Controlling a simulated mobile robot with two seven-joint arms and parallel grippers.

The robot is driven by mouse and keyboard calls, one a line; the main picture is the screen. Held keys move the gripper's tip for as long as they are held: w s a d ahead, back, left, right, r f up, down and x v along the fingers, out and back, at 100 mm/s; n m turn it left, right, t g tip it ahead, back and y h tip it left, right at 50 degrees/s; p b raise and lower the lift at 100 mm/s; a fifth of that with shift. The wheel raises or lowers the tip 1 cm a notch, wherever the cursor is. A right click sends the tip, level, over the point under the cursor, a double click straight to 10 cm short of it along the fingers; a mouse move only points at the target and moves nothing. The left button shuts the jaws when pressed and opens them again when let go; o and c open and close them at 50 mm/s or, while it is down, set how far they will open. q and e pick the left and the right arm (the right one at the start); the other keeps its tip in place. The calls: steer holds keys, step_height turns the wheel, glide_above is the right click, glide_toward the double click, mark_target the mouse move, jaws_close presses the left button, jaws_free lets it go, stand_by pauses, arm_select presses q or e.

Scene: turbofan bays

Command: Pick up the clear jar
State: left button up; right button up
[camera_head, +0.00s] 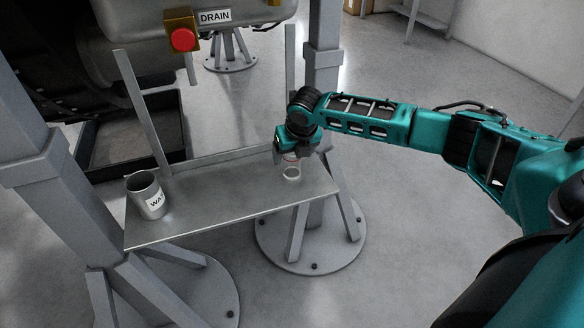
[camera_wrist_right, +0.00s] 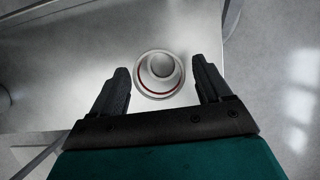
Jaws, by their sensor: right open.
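The clear jar (camera_head: 292,172) stands on the right part of the grey metal shelf (camera_head: 225,205) in the head view, partly covered from above by my right gripper (camera_head: 290,152). In the right wrist view the jar (camera_wrist_right: 160,74) is seen from above as pale round rings with a red ring. There my right gripper (camera_wrist_right: 163,88) is open, with one dark finger on each side of the jar and gaps between. Whether the fingers reach down to the jar's height is hard to tell. My left gripper is not in view.
A grey metal cup (camera_head: 146,195) with partly readable lettering stands at the shelf's left end. Upright posts (camera_head: 140,112) rise behind the shelf. A yellow box with a red button (camera_head: 183,40) and a DRAIN label are above. The shelf's middle is clear.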

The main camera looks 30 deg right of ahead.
steer(key=shift+x, duration=1)
steer(key=c, duration=1.1)
steer(key=shift+r, duration=0.1)
